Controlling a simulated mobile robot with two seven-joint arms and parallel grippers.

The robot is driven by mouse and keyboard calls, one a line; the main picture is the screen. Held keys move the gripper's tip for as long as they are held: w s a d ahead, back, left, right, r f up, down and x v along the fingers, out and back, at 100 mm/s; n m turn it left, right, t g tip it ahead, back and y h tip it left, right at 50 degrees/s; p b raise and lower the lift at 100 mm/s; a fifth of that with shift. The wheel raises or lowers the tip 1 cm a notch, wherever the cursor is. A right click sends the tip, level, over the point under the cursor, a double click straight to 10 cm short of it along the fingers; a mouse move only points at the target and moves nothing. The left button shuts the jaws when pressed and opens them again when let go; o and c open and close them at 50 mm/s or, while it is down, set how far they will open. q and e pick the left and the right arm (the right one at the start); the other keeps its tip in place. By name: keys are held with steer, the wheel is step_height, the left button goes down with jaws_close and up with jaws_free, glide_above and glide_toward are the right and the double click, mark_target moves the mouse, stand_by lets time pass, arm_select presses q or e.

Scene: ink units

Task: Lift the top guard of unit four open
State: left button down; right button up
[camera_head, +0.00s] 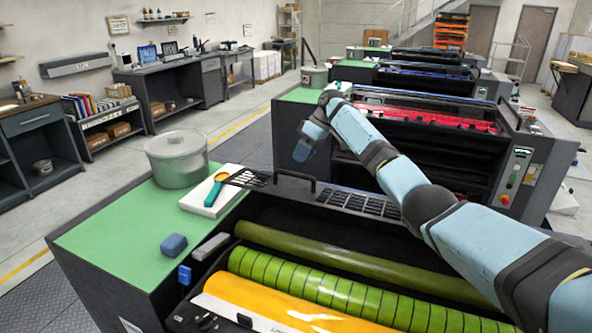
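The nearest ink unit (85,275) has a green top plate and uncovered rollers, one yellow (265,300) and one striped green (340,295). No unit number is readable, so I cannot tell which is unit four. A dark slatted guard (360,201) with a raised handle (295,177) runs along the far side of these rollers; its exact tilt is unclear. My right arm crosses from the lower right above it. My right gripper (301,150) hangs beyond the handle and looks apart from it; its fingers are too unclear to read. My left gripper is not in view.
On the green plate stand a round tub (177,160), a white pad with a teal-handled tool (216,188), and a blue block (173,245). Behind stands a unit with red rollers (425,117), then further units. The aisle floor at left (215,120) is clear.

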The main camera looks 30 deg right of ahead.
steer(key=b+v, duration=0.1)
steer(key=v, duration=0.7)
